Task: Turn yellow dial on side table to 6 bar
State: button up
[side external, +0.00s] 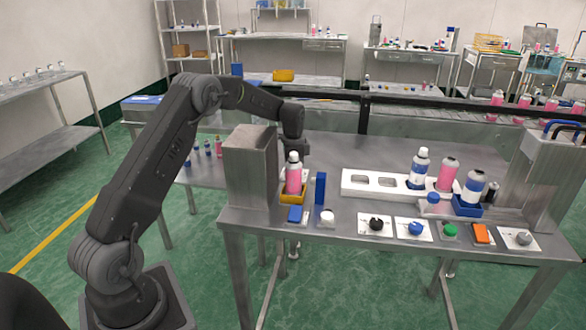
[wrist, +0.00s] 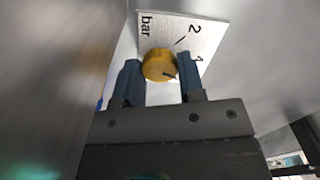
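The yellow dial (wrist: 157,66) is in the wrist view, on a white plate (wrist: 208,33) printed with "bar", "2" and a partly hidden figure that looks like a 4. A dark pointer mark on the dial points to the lower right of the picture, toward the right finger. My gripper (wrist: 158,61) has its two blue fingers apart, one on each side of the dial. A small gap seems to show at the left finger; contact at the right finger is unclear. In the side external view a metal housing hides my fingertips and the dial is not visible.
The metal housing (side external: 250,165) stands close beside my wrist. A pink bottle (side external: 293,175) in a yellow holder stands near it.

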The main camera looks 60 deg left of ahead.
jog(key=c, duration=0.4)
jog(key=shift+m, duration=2.2)
jog(key=o, duration=0.9)
jog(key=shift+r, duration=0.1)
notch_tip(320, 180, up, 14)
